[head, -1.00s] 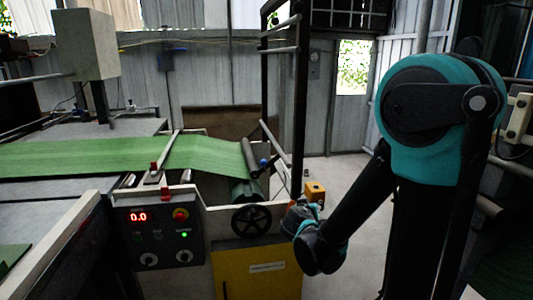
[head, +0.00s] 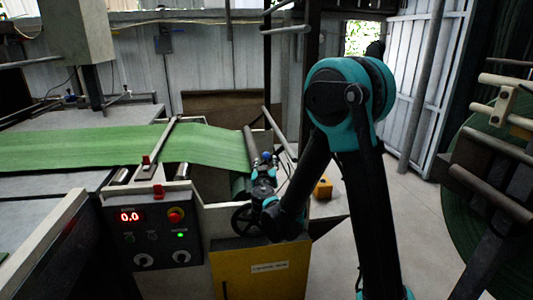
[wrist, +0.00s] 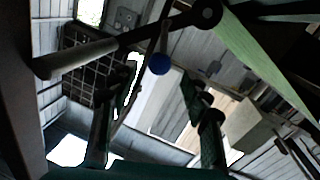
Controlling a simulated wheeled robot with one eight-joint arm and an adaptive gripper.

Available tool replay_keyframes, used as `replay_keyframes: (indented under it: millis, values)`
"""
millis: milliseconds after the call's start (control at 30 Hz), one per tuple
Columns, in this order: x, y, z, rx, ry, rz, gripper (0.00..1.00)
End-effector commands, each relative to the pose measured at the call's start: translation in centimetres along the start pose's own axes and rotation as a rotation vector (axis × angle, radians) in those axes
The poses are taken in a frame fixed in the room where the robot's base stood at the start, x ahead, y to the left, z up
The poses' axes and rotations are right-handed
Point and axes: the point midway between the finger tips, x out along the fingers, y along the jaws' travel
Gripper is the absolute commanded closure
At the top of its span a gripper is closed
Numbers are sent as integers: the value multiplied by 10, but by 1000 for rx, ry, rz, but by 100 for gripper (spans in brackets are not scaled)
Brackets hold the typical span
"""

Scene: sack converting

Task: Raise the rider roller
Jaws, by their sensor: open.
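In the head view, my gripper (head: 263,172) is at the machine's right end, near a blue ball knob (head: 266,156). In the wrist view, the gripper (wrist: 160,82) is open and empty, with a dark finger on each side. The blue knob (wrist: 159,64) shows between and beyond the fingertips, apparently on a thin rod. A grey roller or bar (wrist: 78,55) runs across the upper left to a round dark pivot. In the head view, a slim dark roller (head: 250,151) lies at the end of the green web (head: 205,146); my gripper partly hides this area. I cannot tell whether it touches the web.
A control panel (head: 153,236) reads 0.0. A large green roll (head: 490,170) stands at the right; floor between is clear.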

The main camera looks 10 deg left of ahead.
Motion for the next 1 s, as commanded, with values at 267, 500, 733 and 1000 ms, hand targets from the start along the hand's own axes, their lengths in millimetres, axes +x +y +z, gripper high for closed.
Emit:
replay_keyframes:
  millis: [267,500,733,1000]
  values:
    - [55,1,0,0,-1,2,52]
    - [86,0,0,0,-1,1,52]
    - [95,1,0,0,-1,1,52]
    - [94,1,0,0,-1,1,61]
